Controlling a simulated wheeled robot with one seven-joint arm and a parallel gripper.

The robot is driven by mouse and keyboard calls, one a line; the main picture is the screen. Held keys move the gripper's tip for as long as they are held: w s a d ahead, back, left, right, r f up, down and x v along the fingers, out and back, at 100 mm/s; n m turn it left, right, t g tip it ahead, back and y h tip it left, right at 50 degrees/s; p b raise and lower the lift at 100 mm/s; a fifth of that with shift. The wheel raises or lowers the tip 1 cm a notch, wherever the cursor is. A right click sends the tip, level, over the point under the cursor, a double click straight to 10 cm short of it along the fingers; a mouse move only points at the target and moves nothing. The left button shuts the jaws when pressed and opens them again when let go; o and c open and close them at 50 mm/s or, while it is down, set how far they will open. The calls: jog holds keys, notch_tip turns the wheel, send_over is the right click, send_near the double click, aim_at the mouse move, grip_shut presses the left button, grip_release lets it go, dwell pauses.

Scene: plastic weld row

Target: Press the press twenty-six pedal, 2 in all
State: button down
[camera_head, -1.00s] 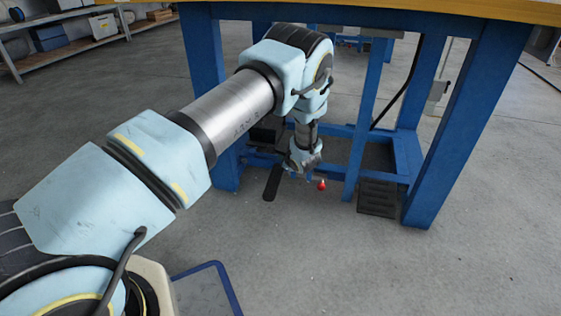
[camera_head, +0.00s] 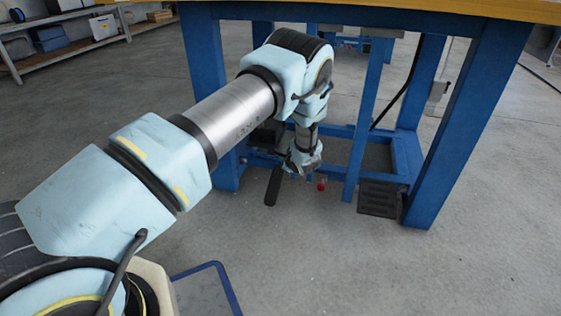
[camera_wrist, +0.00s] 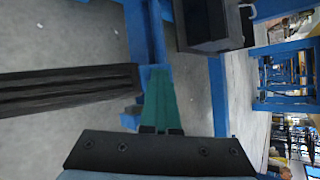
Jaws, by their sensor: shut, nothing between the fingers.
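A long dark pedal (camera_head: 274,185) extends forward from under the blue bench, just left of my gripper. A wider ribbed black pedal (camera_head: 380,198) lies on the floor to the right, by the bench leg. No label can be read on either. My gripper (camera_head: 309,178) points down under the bench, and its fingertips are hard to make out in the head view. In the wrist view my gripper (camera_wrist: 158,72) shows teal fingers shut and empty. A dark ribbed bar (camera_wrist: 65,90), apparently the long pedal, reaches in from the left close to the fingers; I cannot tell whether they touch.
The blue bench frame (camera_head: 480,125) stands around my gripper, with legs on both sides and low crossbars behind. A small red thing (camera_head: 321,185) is right of the gripper. A black box (camera_wrist: 210,28) sits close in the wrist view. The floor in front is clear.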

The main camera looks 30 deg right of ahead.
jog(key=shift+s+a+f, duration=0.1)
jog(key=shift+s+f, duration=0.05)
jog(key=shift+f, duration=0.4)
jog(key=shift+s+a+f, duration=0.1)
jog(key=shift+s+f, duration=0.05)
jog(key=shift+f, duration=0.35)
jog(key=shift+r, duration=0.1)
jog(key=shift+s+a+r+p, duration=0.25)
jog(key=shift+r+p, duration=0.45)
jog(key=shift+p, duration=0.2)
jog(key=shift+s+a+r+p, duration=0.1)
jog(key=shift+s+r+p, duration=0.1)
jog(key=shift+r+p, duration=0.6)
jog(key=shift+w+d, duration=0.1)
jog(key=shift+w, duration=0.05)
jog(key=shift+r, duration=0.15)
jog(key=shift+r, duration=0.25)
jog(key=r+p, duration=0.4)
jog(key=p, duration=0.1)
jog(key=shift+s+a+r, duration=0.25)
jog(key=shift+r, duration=0.05)
